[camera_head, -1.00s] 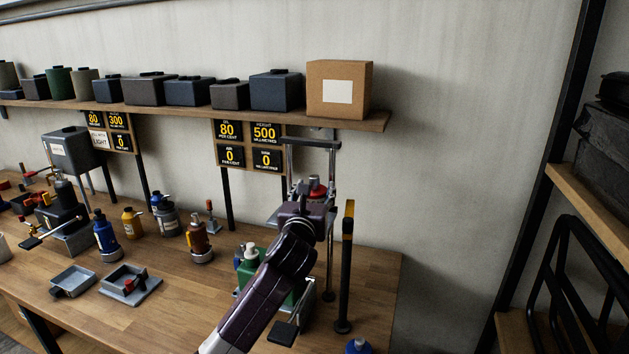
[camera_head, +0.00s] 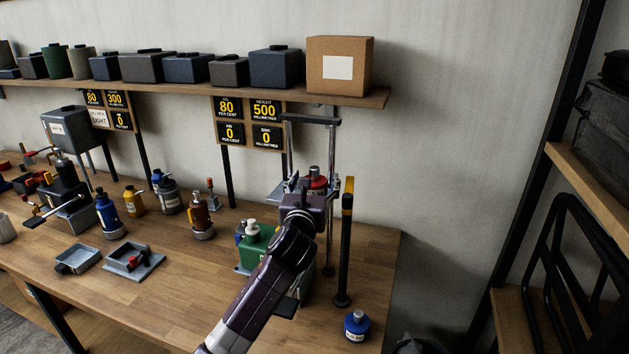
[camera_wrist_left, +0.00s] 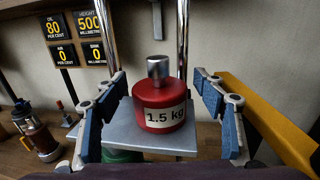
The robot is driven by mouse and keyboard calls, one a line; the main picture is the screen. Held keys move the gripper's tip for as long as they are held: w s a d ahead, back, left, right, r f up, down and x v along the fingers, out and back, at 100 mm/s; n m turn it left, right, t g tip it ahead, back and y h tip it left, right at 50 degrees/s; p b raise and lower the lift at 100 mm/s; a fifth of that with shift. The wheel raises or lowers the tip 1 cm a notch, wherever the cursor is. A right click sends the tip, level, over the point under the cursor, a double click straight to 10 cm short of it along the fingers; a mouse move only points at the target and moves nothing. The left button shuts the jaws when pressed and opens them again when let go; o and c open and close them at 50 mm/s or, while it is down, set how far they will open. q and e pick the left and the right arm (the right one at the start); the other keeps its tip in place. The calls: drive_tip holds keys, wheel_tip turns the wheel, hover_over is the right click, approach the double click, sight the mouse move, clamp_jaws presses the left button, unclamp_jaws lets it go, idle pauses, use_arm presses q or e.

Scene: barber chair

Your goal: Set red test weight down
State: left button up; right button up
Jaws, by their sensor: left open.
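The red test weight (camera_wrist_left: 160,104), labelled 1.5 kg with a metal knob on top, stands upright on a grey metal plate (camera_wrist_left: 118,137) in the left wrist view. In the head view the weight (camera_head: 317,178) shows above my wrist, between the posts of a metal frame (camera_head: 331,150). My left gripper (camera_wrist_left: 163,98) is open, with one blue-padded finger on each side of the weight and a visible gap on both sides. In the head view my left gripper (camera_head: 309,188) is partly hidden behind its own wrist. My right gripper is not in view.
A black post with a yellow top (camera_head: 345,240) stands close to the right of my gripper. A green container (camera_head: 256,246) is below left. A blue bottle (camera_head: 356,325) stands near the table's right edge. A shelf with boxes (camera_head: 340,68) hangs above. The front middle of the table (camera_head: 165,300) is clear.

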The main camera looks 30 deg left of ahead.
use_arm(q)
drive_tip(key=shift+s+d+f, duration=0.15)
drive_tip(key=shift+s, duration=0.25)
drive_tip(key=b+v, duration=0.3)
drive_tip(key=v, duration=0.8)
